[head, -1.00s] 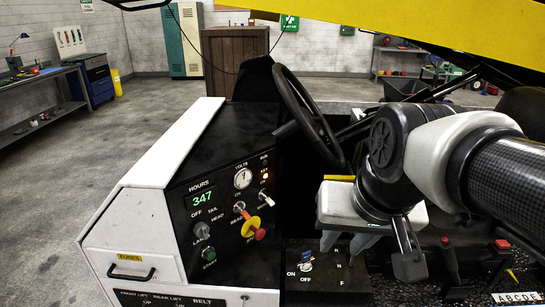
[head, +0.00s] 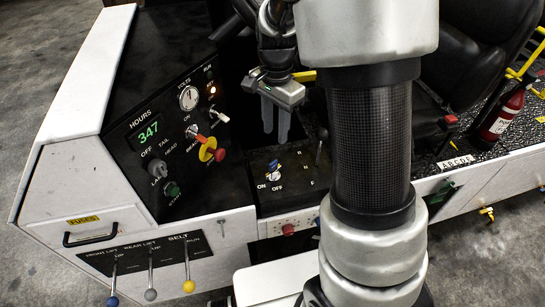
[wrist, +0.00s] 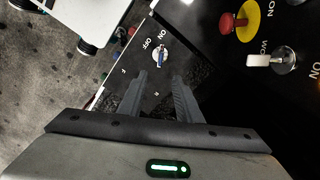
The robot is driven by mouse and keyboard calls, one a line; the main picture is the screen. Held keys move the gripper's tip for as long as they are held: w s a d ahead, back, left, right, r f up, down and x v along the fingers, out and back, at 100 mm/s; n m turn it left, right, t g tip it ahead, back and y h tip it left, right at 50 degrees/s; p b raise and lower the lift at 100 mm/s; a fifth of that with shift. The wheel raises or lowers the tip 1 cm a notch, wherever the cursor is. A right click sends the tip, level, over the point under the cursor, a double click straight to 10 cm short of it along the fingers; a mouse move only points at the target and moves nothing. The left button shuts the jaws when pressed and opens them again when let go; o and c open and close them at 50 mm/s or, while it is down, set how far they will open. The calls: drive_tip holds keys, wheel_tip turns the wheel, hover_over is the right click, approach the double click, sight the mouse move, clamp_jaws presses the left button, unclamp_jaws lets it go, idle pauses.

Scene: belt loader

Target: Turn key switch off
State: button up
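The key switch (head: 273,170), with a blue key or handle, sits on the low black panel with ON and OFF printed beside it. It also shows in the wrist view (wrist: 160,56), just beyond the fingertips. I cannot tell for certain which label the key points to. My gripper (head: 275,118) hangs above and behind the panel in the head view, pointing down. In the wrist view its two grey fingers (wrist: 160,88) stand apart with nothing between them, and the switch lies between and ahead of them, not touched.
The console beside it holds a red-and-yellow stop button (head: 213,150), a lit hours display (head: 148,133), a START button (head: 172,189) and metal toggles. A shift lever (head: 319,150) stands right of the switch. Lift levers (head: 151,270) project below. A seat (head: 470,60) is at the right.

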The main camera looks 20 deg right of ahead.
sight(275, 160)
wheel_tip(275, 160, down, 14)
drive_tip(key=shift+f, duration=0.25)
clamp_jaws()
